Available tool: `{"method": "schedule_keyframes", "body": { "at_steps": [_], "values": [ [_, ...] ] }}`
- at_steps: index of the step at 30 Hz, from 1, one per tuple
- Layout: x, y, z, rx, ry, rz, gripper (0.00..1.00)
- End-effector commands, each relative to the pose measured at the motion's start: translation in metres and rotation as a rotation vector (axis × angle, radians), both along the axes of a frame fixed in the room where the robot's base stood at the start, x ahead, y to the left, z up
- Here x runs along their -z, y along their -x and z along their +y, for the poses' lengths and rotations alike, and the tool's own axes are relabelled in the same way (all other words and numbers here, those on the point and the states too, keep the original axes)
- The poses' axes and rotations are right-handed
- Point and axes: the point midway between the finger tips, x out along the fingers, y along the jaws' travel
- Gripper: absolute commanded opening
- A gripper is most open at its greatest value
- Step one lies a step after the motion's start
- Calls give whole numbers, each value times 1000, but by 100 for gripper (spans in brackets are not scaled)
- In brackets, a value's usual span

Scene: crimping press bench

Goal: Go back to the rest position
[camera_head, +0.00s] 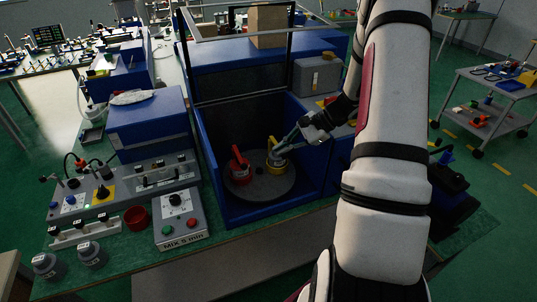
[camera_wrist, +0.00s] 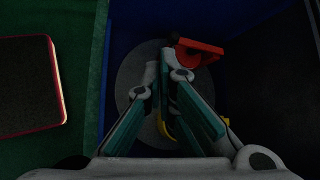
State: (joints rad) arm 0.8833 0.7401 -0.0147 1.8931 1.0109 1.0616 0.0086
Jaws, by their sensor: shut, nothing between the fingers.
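My gripper (camera_head: 284,148) is shut and empty, reaching from the right into the open blue box (camera_head: 214,180). Its fingertips are just above or beside a yellow piece (camera_head: 275,163); I cannot tell whether they touch it. A red piece (camera_head: 239,172) stands to its left. Both sit on a round grey plate (camera_head: 262,188) on the box floor. In the wrist view the closed fingers (camera_wrist: 165,58) lie over the plate (camera_wrist: 126,75), the red piece (camera_wrist: 204,51) is close to the tips, and the yellow piece is mostly hidden behind the fingers.
The box's raised frame (camera_head: 240,68) stands behind the plate, and its blue walls surround the gripper. A control box labelled "MIX 5 min" (camera_head: 181,217), a red cup (camera_head: 137,217) and a switch panel (camera_head: 110,200) are at left. A grey box (camera_head: 317,74) stands behind right.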

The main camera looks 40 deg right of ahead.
Motion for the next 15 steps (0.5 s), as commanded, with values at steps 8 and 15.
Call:
{"method": "schedule_keyframes", "body": {
  "at_steps": [8, 15],
  "values": [
    [-13, 15, -13, -2, 0, 0, 0],
    [-15, 16, -12, -5, 1, 0, 0]
  ]
}}
